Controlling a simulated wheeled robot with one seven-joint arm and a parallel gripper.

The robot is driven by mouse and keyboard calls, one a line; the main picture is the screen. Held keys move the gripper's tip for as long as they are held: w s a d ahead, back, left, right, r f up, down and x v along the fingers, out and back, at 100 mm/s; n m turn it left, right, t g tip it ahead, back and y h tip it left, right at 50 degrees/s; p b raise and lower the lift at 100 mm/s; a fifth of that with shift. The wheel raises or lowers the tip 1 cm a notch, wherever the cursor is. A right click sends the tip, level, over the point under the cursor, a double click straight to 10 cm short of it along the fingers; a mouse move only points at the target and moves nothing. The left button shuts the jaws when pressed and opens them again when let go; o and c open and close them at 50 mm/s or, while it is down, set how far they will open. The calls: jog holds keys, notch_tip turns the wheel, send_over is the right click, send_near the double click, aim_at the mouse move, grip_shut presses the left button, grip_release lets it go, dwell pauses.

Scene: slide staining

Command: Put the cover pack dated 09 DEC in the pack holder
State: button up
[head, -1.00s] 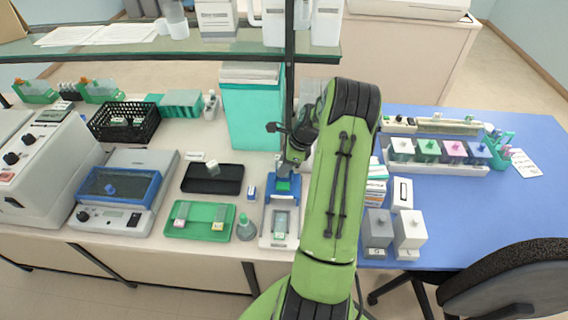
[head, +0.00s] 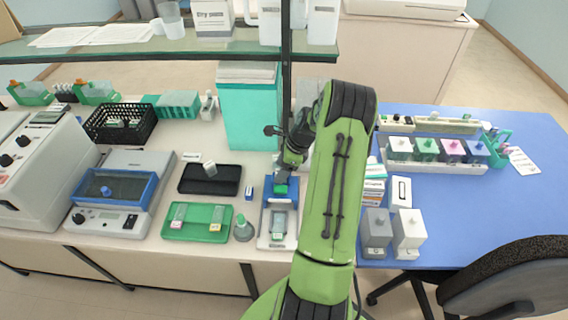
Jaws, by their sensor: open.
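My gripper (head: 283,174) is open, pointing down just above a blue stand (head: 293,189) at the back of a white-based unit (head: 264,238). A small green-blue piece shows under the fingers; I cannot tell whether they touch it. Two small pale packs lie on the green tray (head: 170,234): one with a pinkish label (head: 179,216) on the left, one with a yellow-orange label (head: 216,218) on the right. Another pale item (head: 279,222) lies in the front of the white-based unit. No date is readable, and I cannot tell for sure which thing is the pack holder.
A black tray (head: 188,187) with a small white block stands behind the green tray. A grey-green bottle (head: 243,230) stands beside the white-based unit. A glass shelf (head: 130,47) on a dark post runs above the bench. White boxes and two lidded jars stand right of my arm.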

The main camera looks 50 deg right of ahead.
jog(key=p+v, duration=0.1)
jog(key=v, duration=1.4)
jog(key=shift+s+r, duration=0.2)
jog(key=shift+r, duration=0.1)
